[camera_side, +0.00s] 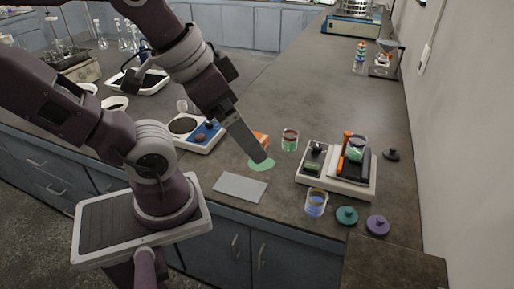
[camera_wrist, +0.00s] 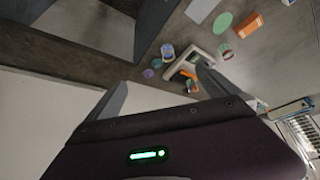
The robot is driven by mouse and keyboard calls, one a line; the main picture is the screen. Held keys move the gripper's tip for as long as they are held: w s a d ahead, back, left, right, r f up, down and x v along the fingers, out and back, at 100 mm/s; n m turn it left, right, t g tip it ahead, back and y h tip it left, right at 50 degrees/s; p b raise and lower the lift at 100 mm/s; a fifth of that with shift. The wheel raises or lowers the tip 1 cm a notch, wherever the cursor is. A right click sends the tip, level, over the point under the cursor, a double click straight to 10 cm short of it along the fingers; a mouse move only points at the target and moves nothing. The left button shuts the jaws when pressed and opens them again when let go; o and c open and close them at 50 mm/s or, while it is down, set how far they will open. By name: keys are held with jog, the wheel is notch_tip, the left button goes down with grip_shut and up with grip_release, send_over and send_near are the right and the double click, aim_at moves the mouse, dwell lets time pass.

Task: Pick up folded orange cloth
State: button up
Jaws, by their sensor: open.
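The folded orange cloth (camera_side: 264,137) lies on the dark counter, partly hidden behind my gripper in the side view. In the wrist view the orange cloth (camera_wrist: 249,25) is a small block shape at the upper right, beside a green disc (camera_wrist: 222,22). My gripper (camera_side: 259,156) appears in the side view in front of the cloth, over the green disc (camera_side: 262,165). In the wrist view the two fingers of my gripper (camera_wrist: 165,77) are spread apart with nothing between them. The cloth is not between them.
A beaker with a red band (camera_side: 290,140) stands right of the cloth. A hotplate (camera_side: 203,143) is on the left, a white scale (camera_side: 338,188) on the right. A grey plate (camera_side: 240,187) and a blue-filled beaker (camera_side: 316,203) are nearer the front. The counter behind is largely clear.

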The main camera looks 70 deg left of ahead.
jog(key=w+a+r+n+g, duration=0.1)
jog(key=w+a+n, duration=0.1)
jog(key=w+a, duration=0.5)
jog(key=n+g, duration=0.5)
jog(key=n, duration=0.1)
send_over(257, 134)
jog(key=f, duration=2.5)
jog(key=shift+s+d+f, duration=0.15)
jog(key=shift+d+f, duration=0.15)
jog(key=shift+f, duration=0.05)
jog(key=f, duration=0.7)
jog(key=shift+a+f, duration=0.3)
jog(key=shift+f, duration=0.1)
jog(key=c, duration=1.1)
